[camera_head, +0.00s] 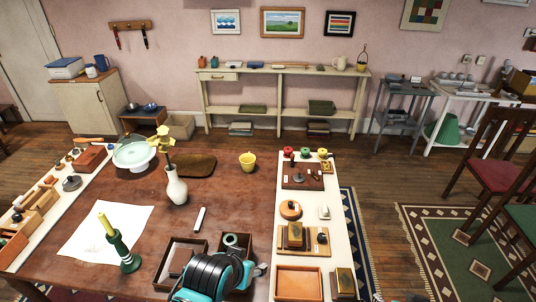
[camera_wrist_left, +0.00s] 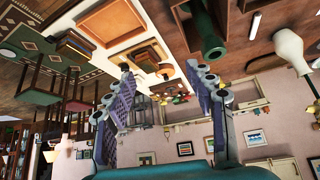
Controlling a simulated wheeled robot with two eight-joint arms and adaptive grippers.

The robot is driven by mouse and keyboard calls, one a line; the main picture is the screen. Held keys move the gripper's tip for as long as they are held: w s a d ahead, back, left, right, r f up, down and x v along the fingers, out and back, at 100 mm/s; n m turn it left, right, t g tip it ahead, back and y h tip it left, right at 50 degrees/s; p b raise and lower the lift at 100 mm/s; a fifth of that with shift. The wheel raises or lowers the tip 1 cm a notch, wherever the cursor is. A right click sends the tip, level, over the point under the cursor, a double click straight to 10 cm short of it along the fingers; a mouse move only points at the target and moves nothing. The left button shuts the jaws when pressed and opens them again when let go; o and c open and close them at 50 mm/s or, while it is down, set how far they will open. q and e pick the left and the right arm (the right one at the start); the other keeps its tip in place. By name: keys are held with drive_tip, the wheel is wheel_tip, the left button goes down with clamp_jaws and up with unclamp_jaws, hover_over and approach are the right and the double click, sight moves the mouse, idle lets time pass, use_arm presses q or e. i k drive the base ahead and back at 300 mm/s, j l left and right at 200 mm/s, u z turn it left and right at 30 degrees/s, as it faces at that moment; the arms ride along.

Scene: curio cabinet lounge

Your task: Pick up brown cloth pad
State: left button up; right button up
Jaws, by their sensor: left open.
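A flat dark brown piece (camera_head: 195,166) with rounded edges lies on the table behind the white vase. It may be the brown cloth pad, but I cannot tell its material. My right gripper is not in view.
A white vase (camera_head: 177,188), a green candlestick (camera_head: 122,250), a yellow cup (camera_head: 247,161) and a dark divided box (camera_head: 181,262) stand on the table. An orange-brown tray (camera_head: 299,284) and a stacked block (camera_head: 295,236) lie on the right white strip. The table's middle has bare room.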

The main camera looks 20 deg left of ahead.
sight(182, 256)
drive_tip(key=u, duration=1.65)
